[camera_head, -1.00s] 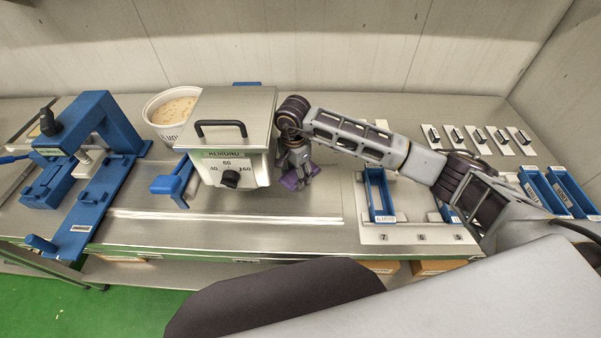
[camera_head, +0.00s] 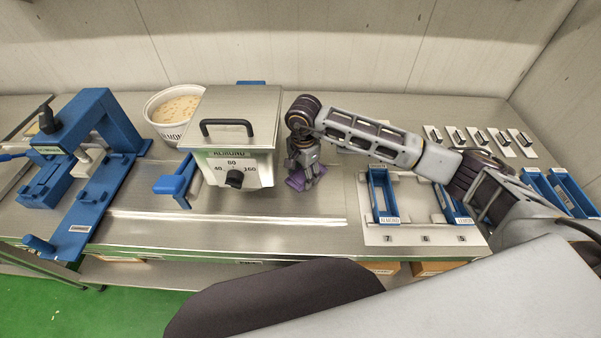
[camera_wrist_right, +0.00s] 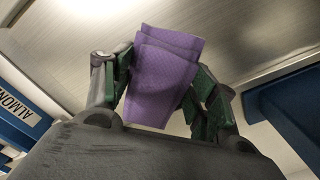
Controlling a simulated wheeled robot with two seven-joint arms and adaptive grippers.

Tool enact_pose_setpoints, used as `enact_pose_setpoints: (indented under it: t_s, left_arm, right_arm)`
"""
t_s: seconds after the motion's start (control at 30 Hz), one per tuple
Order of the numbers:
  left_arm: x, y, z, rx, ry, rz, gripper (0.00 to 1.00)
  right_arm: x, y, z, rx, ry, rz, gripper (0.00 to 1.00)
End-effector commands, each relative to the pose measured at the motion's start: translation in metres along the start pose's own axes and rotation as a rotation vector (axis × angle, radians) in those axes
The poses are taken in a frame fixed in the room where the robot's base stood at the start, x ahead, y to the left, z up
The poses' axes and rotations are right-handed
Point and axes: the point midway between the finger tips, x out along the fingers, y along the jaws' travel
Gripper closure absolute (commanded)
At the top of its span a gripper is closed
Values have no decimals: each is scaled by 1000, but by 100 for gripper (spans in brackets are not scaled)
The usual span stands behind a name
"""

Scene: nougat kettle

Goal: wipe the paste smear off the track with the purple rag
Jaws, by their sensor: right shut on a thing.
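The purple rag (camera_head: 297,181) is folded and held in my right gripper (camera_head: 303,177), just right of the kettle in the head view. In the right wrist view the rag (camera_wrist_right: 161,75) sits between the two green-padded fingers of the right gripper (camera_wrist_right: 160,90), which is shut on it. The track (camera_head: 225,217) runs as a pale strip along the front of the steel bench. I cannot make out a paste smear on it. Whether the rag touches the bench is hard to tell. My left gripper is not in view.
The kettle (camera_head: 236,135), with a lid handle and dial, stands left of my right gripper. A blue press frame (camera_head: 110,150), a blue-handled block (camera_head: 174,185) and a white tub (camera_head: 172,110) are further left. A white rack (camera_head: 410,220) with blue trays is at right.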

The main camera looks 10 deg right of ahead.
Motion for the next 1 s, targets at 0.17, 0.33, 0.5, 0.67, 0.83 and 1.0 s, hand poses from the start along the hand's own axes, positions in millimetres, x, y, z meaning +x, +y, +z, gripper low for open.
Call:
enact_pose_setpoints:
  t_s: [0.17, 0.33, 0.5, 0.67, 0.83, 1.0]
  left_arm:
    - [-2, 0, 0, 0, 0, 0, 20]
    - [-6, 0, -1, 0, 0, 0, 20]
    - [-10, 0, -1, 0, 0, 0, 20]
    - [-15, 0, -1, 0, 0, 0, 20]
    - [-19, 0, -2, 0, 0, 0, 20]
    - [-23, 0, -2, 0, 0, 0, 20]
  right_arm:
    - [-3, 0, 0, 0, 1, 1, 61]
    - [-12, 0, -1, 0, 2, 1, 61]
    - [-23, 0, -1, 0, 2, 2, 61]
    - [-32, 0, -1, 0, 2, 2, 61]
    - [-43, 0, -1, 0, 2, 0, 61]
    - [-53, 0, -1, 0, 2, 1, 61]
